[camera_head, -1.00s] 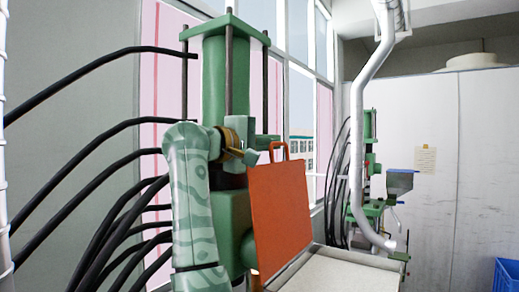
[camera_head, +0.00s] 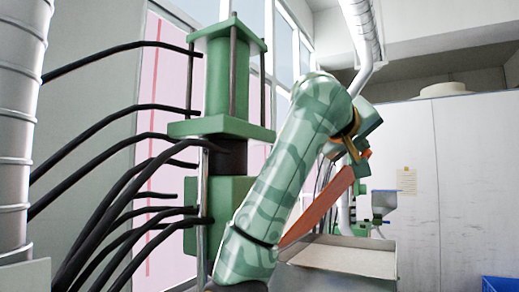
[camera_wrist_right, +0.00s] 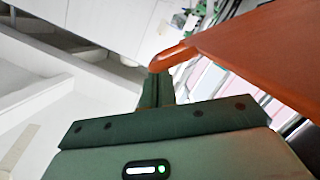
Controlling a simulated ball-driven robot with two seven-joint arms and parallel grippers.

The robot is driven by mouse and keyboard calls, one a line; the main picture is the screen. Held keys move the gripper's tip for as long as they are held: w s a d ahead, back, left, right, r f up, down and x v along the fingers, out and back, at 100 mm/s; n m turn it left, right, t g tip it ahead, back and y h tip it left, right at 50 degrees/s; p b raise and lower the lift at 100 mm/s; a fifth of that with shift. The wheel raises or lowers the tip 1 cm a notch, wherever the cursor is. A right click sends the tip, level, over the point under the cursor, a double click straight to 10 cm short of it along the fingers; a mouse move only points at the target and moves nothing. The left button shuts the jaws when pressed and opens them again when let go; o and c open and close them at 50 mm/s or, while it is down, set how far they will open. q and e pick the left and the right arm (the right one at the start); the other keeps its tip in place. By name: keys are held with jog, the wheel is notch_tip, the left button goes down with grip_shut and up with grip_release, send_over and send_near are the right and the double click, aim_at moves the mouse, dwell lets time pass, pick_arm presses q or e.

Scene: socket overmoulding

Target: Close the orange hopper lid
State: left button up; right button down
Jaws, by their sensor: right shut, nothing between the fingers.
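The orange lid (camera_head: 318,208) stands tilted over toward the right above the pale open-topped hopper (camera_head: 345,258) in the head view. My right arm hides much of its left side. My right gripper (camera_head: 361,164) is at the lid's raised upper end, shut with nothing held. In the right wrist view the lid (camera_wrist_right: 270,52) fills the upper right, and its rounded orange handle (camera_wrist_right: 172,56) lies right at the tips of the closed fingers (camera_wrist_right: 158,88). Whether they touch cannot be told. My left gripper is not in view.
A green machine column (camera_head: 228,80) with black hoses (camera_head: 100,120) stands left of my right arm. A grey pipe (camera_head: 362,40) hangs behind. A smaller machine with a grey funnel (camera_head: 383,200) stands farther back. A blue crate (camera_head: 500,284) is at lower right.

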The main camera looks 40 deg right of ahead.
jog(key=s+d+f+m+t+b, duration=0.1)
jog(key=s+f+m+b, duration=0.1)
jog(key=f, duration=0.4)
jog(key=s+d+f+m+t+b, duration=0.1)
jog(key=s+f+m+b, duration=0.2)
jog(key=f+b, duration=0.3)
jog(key=s+d+f+m+t+y+b, duration=0.1)
jog(key=s+f+m+b, duration=0.1)
jog(key=s+f+b, duration=0.2)
jog(key=shift+s+f+m+b, duration=0.35)
jog(key=shift+s+f, duration=0.25)
jog(key=shift+f, duration=1.15)
jog(key=shift+d+f, duration=0.1)
jog(key=s+a+r+p, duration=0.3)
jog(key=a+r, duration=0.4)
jog(key=a, duration=0.2)
jog(key=shift+s, duration=0.35)
